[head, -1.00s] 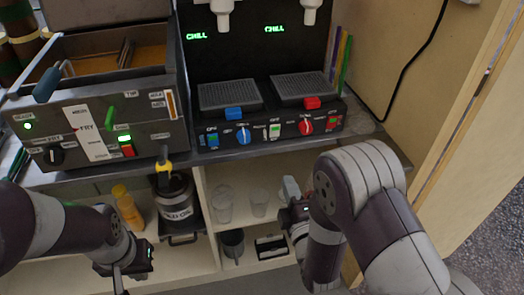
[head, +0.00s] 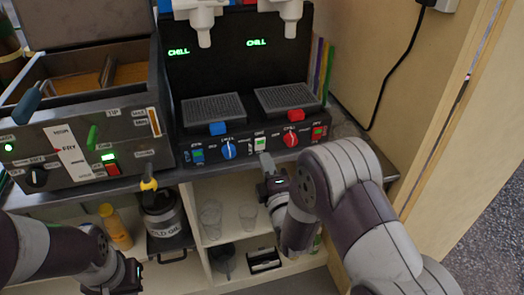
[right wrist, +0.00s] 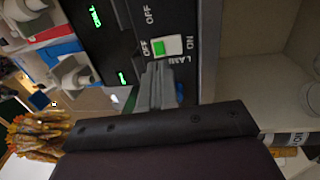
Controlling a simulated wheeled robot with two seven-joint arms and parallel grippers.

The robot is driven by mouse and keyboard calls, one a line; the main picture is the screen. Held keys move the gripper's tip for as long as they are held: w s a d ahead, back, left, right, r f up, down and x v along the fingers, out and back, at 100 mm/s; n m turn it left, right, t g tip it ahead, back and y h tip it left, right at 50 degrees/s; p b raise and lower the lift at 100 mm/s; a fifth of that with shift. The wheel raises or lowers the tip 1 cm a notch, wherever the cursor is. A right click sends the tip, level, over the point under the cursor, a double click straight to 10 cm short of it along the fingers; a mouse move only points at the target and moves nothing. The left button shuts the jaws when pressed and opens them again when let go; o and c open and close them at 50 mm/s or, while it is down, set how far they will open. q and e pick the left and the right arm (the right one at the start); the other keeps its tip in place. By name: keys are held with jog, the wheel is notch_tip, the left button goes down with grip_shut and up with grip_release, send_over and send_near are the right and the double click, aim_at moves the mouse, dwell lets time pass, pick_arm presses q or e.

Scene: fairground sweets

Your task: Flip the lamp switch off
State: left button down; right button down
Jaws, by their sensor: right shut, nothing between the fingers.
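The lamp switch (head: 260,144) is a small white rocker on the front panel of the drinks machine, between the blue and red knobs. In the right wrist view the switch (right wrist: 167,46) shows a green patch at its left end, beside OFF; ON is printed at the other end. I cannot tell which way it is tipped. My right gripper (head: 266,160) is shut and empty just below the switch. Its fingertips (right wrist: 157,80) look close to the switch; contact is unclear. My left gripper (head: 132,274) is low at the left, its fingers not clear.
The red knob (head: 290,139) and blue knob (head: 228,150) flank the switch, with further switches at the panel's ends. The fryer (head: 75,160) stands to the left. Clear cups (head: 248,216) and an oil pot (head: 165,222) stand on the shelves below.

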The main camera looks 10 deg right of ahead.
aim_at(259, 141)
jog(key=shift+w+a+r, duration=0.1)
jog(key=shift+w+r, duration=0.05)
jog(key=shift+w, duration=0.95)
jog(key=shift+w+r, duration=0.1)
jog(key=shift+w, duration=0.95)
jog(key=shift+w+r, duration=0.1)
jog(key=shift+w, duration=0.15)
jog(key=shift+s+r, duration=0.15)
jog(key=shift+r, duration=0.1)
jog(key=shift+f, duration=0.1)
